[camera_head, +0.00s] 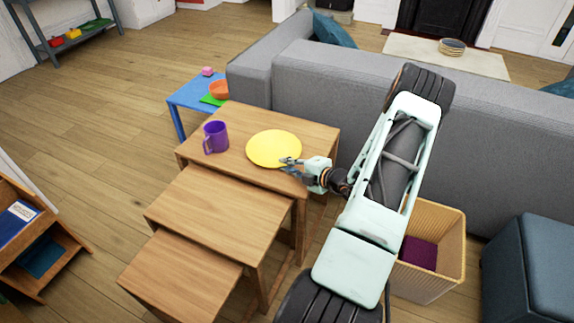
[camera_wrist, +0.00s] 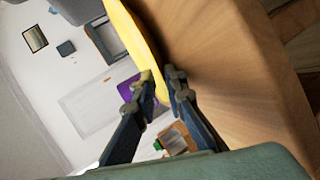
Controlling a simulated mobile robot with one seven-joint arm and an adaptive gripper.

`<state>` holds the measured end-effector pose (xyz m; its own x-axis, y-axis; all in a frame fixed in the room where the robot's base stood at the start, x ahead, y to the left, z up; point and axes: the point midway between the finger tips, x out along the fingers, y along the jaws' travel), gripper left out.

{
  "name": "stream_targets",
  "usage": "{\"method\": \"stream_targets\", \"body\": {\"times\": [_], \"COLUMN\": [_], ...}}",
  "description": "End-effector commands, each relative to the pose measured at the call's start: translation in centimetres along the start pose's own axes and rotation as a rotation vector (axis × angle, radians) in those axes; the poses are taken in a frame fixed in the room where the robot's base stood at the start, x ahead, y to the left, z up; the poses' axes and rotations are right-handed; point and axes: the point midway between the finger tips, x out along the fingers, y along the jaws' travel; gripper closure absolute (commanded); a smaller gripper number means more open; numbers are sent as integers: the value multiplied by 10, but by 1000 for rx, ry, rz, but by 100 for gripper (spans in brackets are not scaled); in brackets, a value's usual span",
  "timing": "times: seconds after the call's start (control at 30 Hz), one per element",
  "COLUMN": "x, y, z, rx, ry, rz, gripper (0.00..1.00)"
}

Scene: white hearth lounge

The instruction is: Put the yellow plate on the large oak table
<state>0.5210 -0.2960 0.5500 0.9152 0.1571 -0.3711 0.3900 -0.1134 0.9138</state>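The yellow plate (camera_head: 274,148) is round and shows flat over the large oak table (camera_head: 240,122), the tallest of the stepped set. I cannot tell whether it rests fully on the tabletop or sits slightly above it. My gripper (camera_head: 291,164) is at the plate's near right edge. In the wrist view the plate's rim (camera_wrist: 143,40) passes between the two fingers (camera_wrist: 160,84), which are close together on it. The oak tabletop (camera_wrist: 215,60) fills the right of that view.
A purple mug (camera_head: 215,137) stands left of the plate on the same table. Two lower oak tables (camera_head: 215,210) step out in front. A blue side table (camera_head: 188,94) with an orange bowl stands behind, beside the grey sofa (camera_head: 330,85). A wicker basket (camera_head: 440,240) is at right.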

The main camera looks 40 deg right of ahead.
Motion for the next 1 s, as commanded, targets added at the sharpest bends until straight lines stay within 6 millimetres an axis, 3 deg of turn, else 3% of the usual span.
{"method": "stream_targets", "body": {"times": [0.17,0.6,0.8,1.0], "x": [-19,-106,-120,-121], "y": [4,3,2,2], "z": [1,0,0,0], "rx": [1,0,0,0], "ry": [-4,-3,-1,0], "rz": [0,0,0,0], "gripper": [88,88,88,88]}}
